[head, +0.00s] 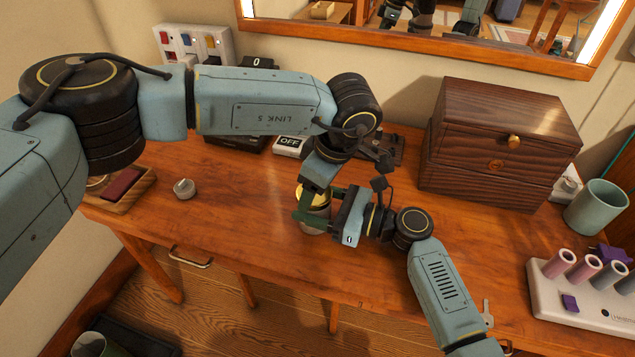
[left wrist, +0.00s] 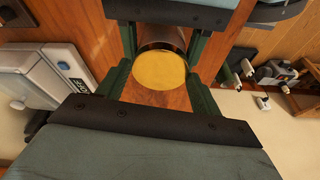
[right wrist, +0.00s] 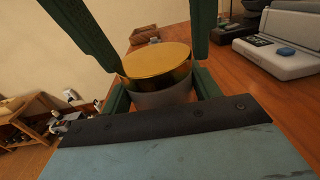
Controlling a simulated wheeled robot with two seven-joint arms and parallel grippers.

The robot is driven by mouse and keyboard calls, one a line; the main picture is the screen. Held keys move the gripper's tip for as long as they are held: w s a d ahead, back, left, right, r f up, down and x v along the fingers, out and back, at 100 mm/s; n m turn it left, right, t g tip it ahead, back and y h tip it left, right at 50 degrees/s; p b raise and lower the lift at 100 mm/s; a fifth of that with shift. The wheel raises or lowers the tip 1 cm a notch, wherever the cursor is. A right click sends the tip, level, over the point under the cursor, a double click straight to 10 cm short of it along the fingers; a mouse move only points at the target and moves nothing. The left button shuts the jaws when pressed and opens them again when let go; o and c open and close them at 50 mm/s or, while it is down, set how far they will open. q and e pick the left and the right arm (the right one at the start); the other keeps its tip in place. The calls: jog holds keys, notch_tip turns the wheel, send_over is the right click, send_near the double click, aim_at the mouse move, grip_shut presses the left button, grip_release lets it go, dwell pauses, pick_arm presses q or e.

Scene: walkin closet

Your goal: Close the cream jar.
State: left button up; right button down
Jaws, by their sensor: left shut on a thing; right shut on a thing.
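The cream jar (head: 314,221) stands upright on the wooden desk, partly hidden by my grippers. In the right wrist view its pale body (right wrist: 165,97) has the gold lid (right wrist: 157,62) resting level on top; I cannot tell how tightly it sits. The gold lid also shows in the left wrist view (left wrist: 160,71). My left gripper (head: 316,197) comes from above, with its green fingers on either side of the lid, shut on it. My right gripper (head: 312,218) comes in from the right, lower down, shut on the jar body.
A small grey knob (head: 185,188) and a wooden tray (head: 128,197) are at left.

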pick_arm(q)
jog(key=o, duration=1)
jog(key=shift+c, duration=0.2)
jog(key=shift+r, duration=2.3)
jog(key=shift+c, duration=1.2)
jog(key=n, duration=0.4)
jog(key=r+n+h, duration=0.1)
jog(key=n, duration=0.1)
jog(key=shift+s+d+g, duration=0.1)
jog(key=shift+d+g, duration=0.05)
jog(key=shift+g, duration=0.25)
jog(key=n, duration=0.4)
jog(key=shift+r+h, duration=0.4)
jog(key=n, duration=0.4)
jog(key=a+r+n+h, duration=0.1)
jog(key=shift+w+r+n+g, duration=0.1)
jog(key=shift+w+n+g, duration=0.15)
jog(key=shift+n+g, duration=0.15)
jog(key=shift+f, duration=4.05)
